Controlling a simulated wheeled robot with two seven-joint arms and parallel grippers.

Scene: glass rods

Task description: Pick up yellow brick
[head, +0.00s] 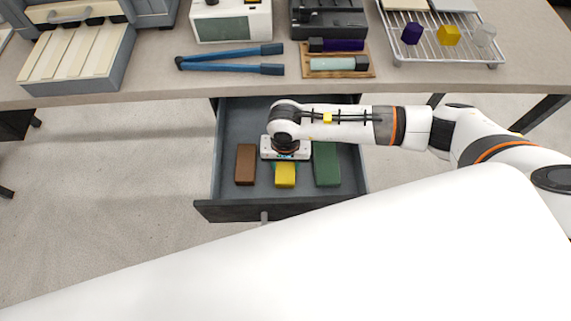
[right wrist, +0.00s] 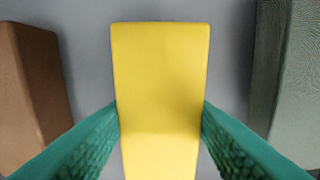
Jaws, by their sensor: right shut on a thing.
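The yellow brick (head: 285,176) lies in the open drawer (head: 228,135), between a brown brick (head: 245,164) and a green brick (head: 326,164). My right gripper (head: 284,163) reaches down into the drawer from above. In the right wrist view the yellow brick (right wrist: 160,75) fills the middle. The two green fingers of my right gripper (right wrist: 160,125) press on its left and right sides. I cannot tell whether the brick is clear of the drawer floor. My left gripper is not in view.
The brown brick (right wrist: 32,95) and green brick (right wrist: 290,85) stand close on either side of the fingers. The drawer front (head: 235,211) and walls surround the bricks. The table (head: 150,80) above holds blue tongs (head: 230,57), a wire rack (head: 445,55) and several devices.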

